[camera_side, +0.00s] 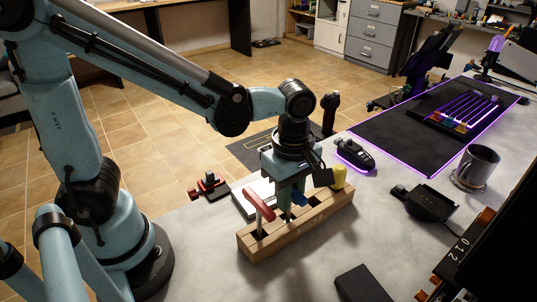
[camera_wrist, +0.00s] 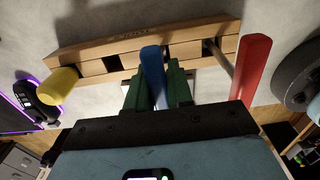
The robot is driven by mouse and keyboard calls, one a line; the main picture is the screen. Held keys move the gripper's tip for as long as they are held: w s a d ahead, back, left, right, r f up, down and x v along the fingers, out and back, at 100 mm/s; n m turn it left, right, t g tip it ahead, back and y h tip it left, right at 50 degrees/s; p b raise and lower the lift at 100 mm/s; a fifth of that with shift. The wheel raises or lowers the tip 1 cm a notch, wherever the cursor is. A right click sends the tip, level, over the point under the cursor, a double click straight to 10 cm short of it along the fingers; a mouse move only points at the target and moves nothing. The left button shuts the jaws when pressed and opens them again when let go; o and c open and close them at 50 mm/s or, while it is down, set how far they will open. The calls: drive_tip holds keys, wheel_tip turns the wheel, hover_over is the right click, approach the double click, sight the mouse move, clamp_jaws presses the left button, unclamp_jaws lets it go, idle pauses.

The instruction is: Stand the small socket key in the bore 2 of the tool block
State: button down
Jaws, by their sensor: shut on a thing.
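The wooden tool block (camera_side: 290,228) lies on the grey bench, with square bores along its top; it crosses the upper wrist view (camera_wrist: 190,36). My gripper (camera_side: 286,203), with green fingers, points down over the middle of the block. In the wrist view my gripper (camera_wrist: 155,90) is shut on a blue-handled key (camera_wrist: 152,68), apparently the small socket key. Its lower end is hidden, so I cannot tell whether it is in a bore. A dark, empty bore (camera_wrist: 111,63) shows beside it, toward the yellow handle.
A red-handled key (camera_side: 258,204) stands in the block near its left end. A yellow handle (camera_side: 339,177) stands at the right end. A black mouse (camera_side: 354,154), a mug (camera_side: 475,168) and a black stand (camera_side: 430,203) are to the right. Bench in front of the block is mostly clear.

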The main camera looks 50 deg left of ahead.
drive_tip(key=shift+f, duration=0.15)
drive_tip(key=c, duration=0.9)
unclamp_jaws()
wheel_tip(320, 180, up, 12)
drive_tip(key=shift+a+f+m+t, duration=0.2)
drive_tip(key=shift+a+m+t, duration=0.1)
drive_tip(key=shift+a+m, duration=0.35)
drive_tip(key=a+f+m+t, duration=0.1)
drive_tip(key=a+m+t, duration=0.1)
drive_tip(key=m, duration=0.3)
drive_tip(key=a+f+m+t, duration=0.2)
drive_tip(key=a+m, duration=0.2)
drive_tip(key=m, duration=0.2)
drive_tip(key=a+f+m+t, duration=0.2)
drive_tip(key=a+m, duration=0.1)
drive_tip(key=m, duration=0.2)
drive_tip(key=shift+s+f+m, duration=0.1)
drive_tip(key=shift+s+m, duration=0.2)
drive_tip(key=shift+m, duration=0.05)
